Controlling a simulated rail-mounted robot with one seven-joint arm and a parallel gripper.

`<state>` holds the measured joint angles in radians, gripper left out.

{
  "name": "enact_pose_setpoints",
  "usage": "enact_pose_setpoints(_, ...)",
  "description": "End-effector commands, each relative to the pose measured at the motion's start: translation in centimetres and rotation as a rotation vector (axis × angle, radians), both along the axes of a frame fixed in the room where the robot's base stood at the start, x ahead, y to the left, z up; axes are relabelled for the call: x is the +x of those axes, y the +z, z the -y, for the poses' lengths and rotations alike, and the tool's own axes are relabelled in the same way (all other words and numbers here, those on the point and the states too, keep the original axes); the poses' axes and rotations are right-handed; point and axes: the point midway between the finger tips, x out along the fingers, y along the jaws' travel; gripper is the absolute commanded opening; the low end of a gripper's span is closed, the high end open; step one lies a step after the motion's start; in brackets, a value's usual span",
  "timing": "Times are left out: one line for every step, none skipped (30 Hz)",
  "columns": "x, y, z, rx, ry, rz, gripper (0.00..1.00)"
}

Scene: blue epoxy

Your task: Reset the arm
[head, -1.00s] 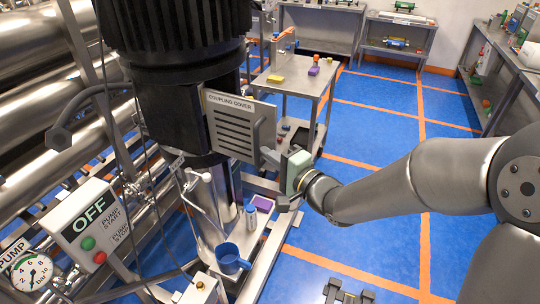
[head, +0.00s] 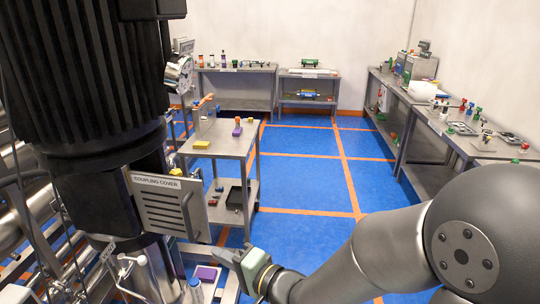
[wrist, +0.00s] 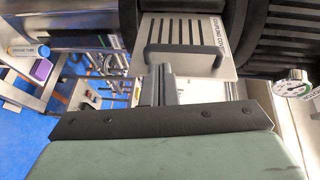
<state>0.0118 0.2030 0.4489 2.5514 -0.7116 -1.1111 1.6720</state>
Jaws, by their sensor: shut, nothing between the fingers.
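My gripper (head: 222,254) is at the bottom centre of the head view, below and right of the coupling cover (head: 160,200). Its fingers are shut with nothing between them. In the wrist view the closed fingertips (wrist: 159,78) point at the lower part of the cover (wrist: 202,28), below its dark handle (wrist: 186,50). The fingers look apart from the handle. The cover is a slotted metal plate on the black pump motor (head: 85,75).
A steel cart (head: 222,144) carries a yellow block (head: 201,145) and a purple object (head: 237,131). Benches line the back and right walls. Blue floor (head: 310,180) is open between.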

Motion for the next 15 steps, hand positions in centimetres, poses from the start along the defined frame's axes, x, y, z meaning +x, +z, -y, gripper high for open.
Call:
enact_pose_setpoints(1.1, -0.5, 1.3, -0.096, -0.054, 0.041, 0.0)
enact_pose_setpoints(1.8, -1.0, 2.3, -0.171, -0.093, 0.067, 0.0)
enact_pose_setpoints(2.9, -1.6, 4.1, -0.286, -0.148, 0.1, 0.0)
enact_pose_setpoints(3.6, -2.1, 5.7, -0.38, -0.189, 0.12, 0.0)
enact_pose_setpoints(4.2, -2.6, 7.4, -0.478, -0.227, 0.135, 0.0)
enact_pose_setpoints(4.7, -3.1, 9.9, -0.611, -0.272, 0.145, 0.0)
enact_pose_setpoints(4.9, -3.4, 11.8, -0.708, -0.299, 0.144, 0.0)
enact_pose_setpoints(4.9, -3.7, 13.7, -0.802, -0.319, 0.136, 0.0)
enact_pose_setpoints(4.6, -4.0, 16.2, -0.92, -0.336, 0.118, 0.0)
enact_pose_setpoints(4.1, -4.2, 18.1, -1.004, -0.341, 0.095, 0.0)
enact_pose_setpoints(3.5, -4.3, 19.8, -1.083, -0.337, 0.067, 0.0)
enact_pose_setpoints(2.3, -4.5, 21.9, -1.178, -0.322, 0.024, 0.0)
enact_pose_setpoints(1.3, -4.6, 23.4, -1.242, -0.302, -0.014, 0.0)
enact_pose_setpoints(0.1, -4.6, 24.8, -1.296, -0.274, -0.053, 0.0)
enact_pose_setpoints(-1.6, -4.7, 26.2, -1.357, -0.227, -0.109, 0.0)
